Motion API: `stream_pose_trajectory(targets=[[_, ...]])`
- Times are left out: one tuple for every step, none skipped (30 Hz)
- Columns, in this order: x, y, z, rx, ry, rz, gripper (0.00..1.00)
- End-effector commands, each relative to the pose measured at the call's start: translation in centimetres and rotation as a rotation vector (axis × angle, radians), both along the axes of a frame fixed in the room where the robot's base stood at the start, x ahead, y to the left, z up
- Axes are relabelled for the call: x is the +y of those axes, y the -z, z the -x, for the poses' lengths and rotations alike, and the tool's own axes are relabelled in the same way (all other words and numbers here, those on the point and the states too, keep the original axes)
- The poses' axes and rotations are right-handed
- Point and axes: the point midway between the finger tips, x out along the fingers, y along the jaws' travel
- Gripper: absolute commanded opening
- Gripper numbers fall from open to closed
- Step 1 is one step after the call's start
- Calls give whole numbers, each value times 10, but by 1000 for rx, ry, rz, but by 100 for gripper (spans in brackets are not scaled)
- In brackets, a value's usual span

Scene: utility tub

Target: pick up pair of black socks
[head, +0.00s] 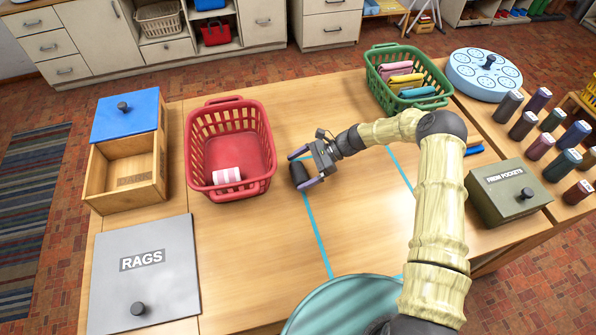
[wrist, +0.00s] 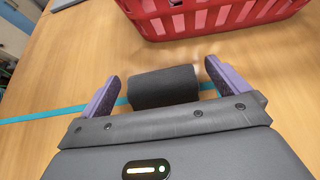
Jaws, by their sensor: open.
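The pair of black socks is a dark rolled bundle (head: 299,173) lying on the wooden table, just right of the red basket. It also shows in the wrist view (wrist: 163,86). My gripper (head: 302,170) is open, with its purple fingers (wrist: 160,88) on either side of the socks. Small gaps show between the socks and both fingers in the wrist view. The lower edge of the socks is close to my gripper's palm; whether they touch I cannot tell.
The red basket (head: 190,168) holds a pink-and-white striped roll (head: 227,175) and also appears in the wrist view (wrist: 185,27). A green basket (head: 437,70) with folded cloths stands at the back. A RAGS lid (head: 165,285) and a wooden box (head: 97,185) are at the left.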

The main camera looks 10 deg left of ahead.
Motion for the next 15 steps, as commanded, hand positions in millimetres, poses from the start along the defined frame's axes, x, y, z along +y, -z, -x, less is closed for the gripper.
stream_pose_trajectory(targets=[[4, 1, 2, 2, 0, 0, 100], [6, 2, 3, 0, 0, 0, 100], [7, 3, 4, 0, 0, 0, 100], [8, 4, 4, 0, 0, 0, 100], [8, 4, 4, -1, 0, 0, 100], [8, 5, 4, -1, -1, 1, 100], [8, 5, 4, -1, -1, 1, 100], [8, 5, 4, -1, -1, 1, 100], [8, 5, 4, -1, -1, 1, 100], [8, 5, 4, -1, -1, 1, 100], [8, 5, 4, -1, -1, 1, 100], [8, 5, 4, -1, -1, 1, 100], [8, 5, 4, -1, -1, 1, 100], [8, 5, 4, -1, -1, 1, 100], [8, 5, 4, -1, -1, 1, 100]])
